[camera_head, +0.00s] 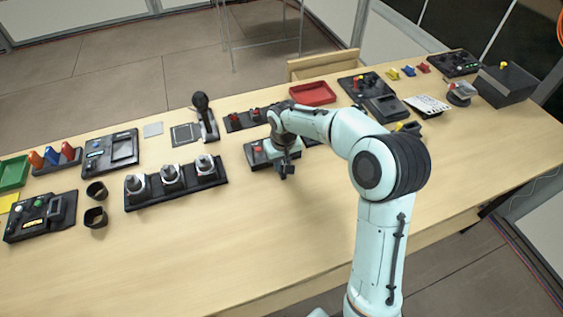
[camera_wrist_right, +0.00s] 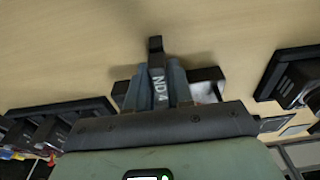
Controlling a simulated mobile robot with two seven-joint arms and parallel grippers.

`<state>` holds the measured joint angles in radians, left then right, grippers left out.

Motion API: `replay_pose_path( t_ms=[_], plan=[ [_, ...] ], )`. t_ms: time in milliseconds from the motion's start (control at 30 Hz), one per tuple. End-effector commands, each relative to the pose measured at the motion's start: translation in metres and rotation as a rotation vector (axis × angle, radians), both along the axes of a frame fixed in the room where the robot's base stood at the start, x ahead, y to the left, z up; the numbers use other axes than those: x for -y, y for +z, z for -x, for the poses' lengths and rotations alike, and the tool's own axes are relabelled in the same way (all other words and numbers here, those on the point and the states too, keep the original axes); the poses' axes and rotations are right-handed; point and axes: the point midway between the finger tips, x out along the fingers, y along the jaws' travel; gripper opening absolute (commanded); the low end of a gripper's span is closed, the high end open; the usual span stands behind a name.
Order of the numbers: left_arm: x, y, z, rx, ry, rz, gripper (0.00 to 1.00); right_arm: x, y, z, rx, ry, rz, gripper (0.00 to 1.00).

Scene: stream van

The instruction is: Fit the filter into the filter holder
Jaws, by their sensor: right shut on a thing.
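My right gripper (camera_head: 286,160) is over the middle of the table and points down. In the wrist view, my right gripper (camera_wrist_right: 157,88) is shut on a small dark filter (camera_wrist_right: 157,82) marked "ND 4". The filter sticks out beyond the fingertips; in the head view it is a small dark shape (camera_head: 288,171). A low black unit (camera_head: 257,153) sits beside the gripper, partly hidden by it. In the wrist view, a dark piece with a pale face (camera_wrist_right: 208,88) shows behind the fingers. I cannot tell which is the filter holder. My left gripper is not in view.
A black rack with several silver-and-black pieces (camera_head: 138,202) stands left of the gripper. A black stand (camera_head: 204,115) and a red tray (camera_head: 312,94) are behind it. Two dark cups (camera_head: 96,217) stand farther left. The front of the table (camera_head: 230,250) is clear.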

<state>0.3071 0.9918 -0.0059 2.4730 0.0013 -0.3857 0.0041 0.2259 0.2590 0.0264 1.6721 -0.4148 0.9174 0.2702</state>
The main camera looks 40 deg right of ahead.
Motion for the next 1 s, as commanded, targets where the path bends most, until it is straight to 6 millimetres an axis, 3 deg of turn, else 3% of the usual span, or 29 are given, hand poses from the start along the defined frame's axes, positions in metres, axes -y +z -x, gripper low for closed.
replay_pose_path(
  t_ms=[333,367,400,433,767,1000],
  plan=[
    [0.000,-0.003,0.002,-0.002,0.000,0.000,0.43,0.000,-0.004,0.000,0.000,0.000,0.000,0.00],
    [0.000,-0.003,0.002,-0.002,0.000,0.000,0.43,0.000,-0.003,0.000,0.001,0.000,0.000,0.27],
    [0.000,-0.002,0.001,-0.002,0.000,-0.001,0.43,0.000,-0.003,0.000,0.001,0.000,0.000,0.41],
    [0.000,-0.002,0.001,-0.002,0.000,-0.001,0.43,0.000,-0.003,0.000,0.001,0.000,0.000,0.47],
    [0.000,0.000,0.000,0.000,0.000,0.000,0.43,0.000,0.001,-0.001,0.001,0.000,0.000,0.47],
    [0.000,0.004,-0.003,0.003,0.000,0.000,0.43,-0.002,0.037,0.003,0.006,0.000,0.001,0.47]
  ],
)
